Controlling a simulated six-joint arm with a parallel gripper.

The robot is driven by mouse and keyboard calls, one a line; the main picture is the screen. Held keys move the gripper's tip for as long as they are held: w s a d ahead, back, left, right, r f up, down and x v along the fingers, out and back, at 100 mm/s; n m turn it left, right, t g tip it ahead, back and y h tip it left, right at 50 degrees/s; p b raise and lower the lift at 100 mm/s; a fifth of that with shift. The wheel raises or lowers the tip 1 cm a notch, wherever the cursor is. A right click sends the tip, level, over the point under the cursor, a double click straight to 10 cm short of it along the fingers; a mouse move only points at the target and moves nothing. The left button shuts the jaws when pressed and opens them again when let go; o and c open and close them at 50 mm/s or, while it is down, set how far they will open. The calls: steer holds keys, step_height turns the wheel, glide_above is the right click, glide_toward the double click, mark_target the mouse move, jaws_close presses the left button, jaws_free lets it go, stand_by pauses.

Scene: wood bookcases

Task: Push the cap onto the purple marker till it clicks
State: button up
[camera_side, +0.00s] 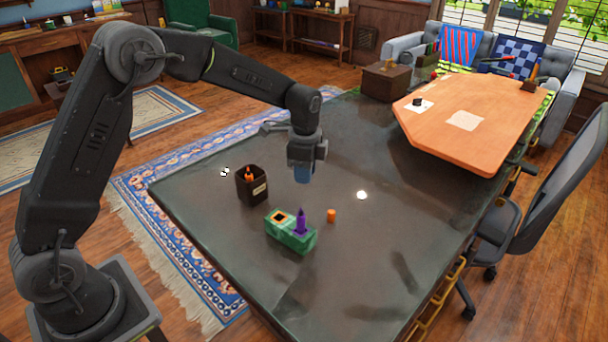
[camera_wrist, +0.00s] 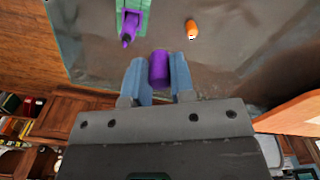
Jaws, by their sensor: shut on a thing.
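The purple marker (camera_side: 301,221) stands upright, tip up, in the right part of a green block (camera_side: 291,238) on the dark table. In the wrist view the marker (camera_wrist: 127,38) and the block (camera_wrist: 131,8) are at the top, left of centre. My gripper (camera_side: 303,176) is above the table, behind the marker and higher than it. In the wrist view my gripper (camera_wrist: 159,66) is shut on the purple cap (camera_wrist: 159,69), between its blue fingers. The cap is apart from the marker. I cannot make it out in the side view.
An orange cap (camera_side: 331,215) stands on the table right of the block; it also shows in the wrist view (camera_wrist: 191,29). A dark cup (camera_side: 252,187) with an orange item in it stands left of my gripper. A small white round spot (camera_side: 361,195) lies to the right.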

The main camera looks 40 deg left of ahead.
steer(key=shift+n, duration=0.3)
steer(key=s+d, duration=0.1)
steer(key=s+r, duration=0.1)
steer(key=s+d+r, duration=0.1)
steer(key=s, duration=0.1)
steer(key=shift+d+r, duration=0.1)
steer(key=shift+d, duration=0.25)
steer(key=shift+f, duration=2.65)
steer(key=shift+f, duration=1.55)
steer(key=o, duration=1.4)
steer(key=shift+o, duration=0.2)
steer(key=shift+r, duration=0.1)
steer(key=shift+r, duration=3.45)
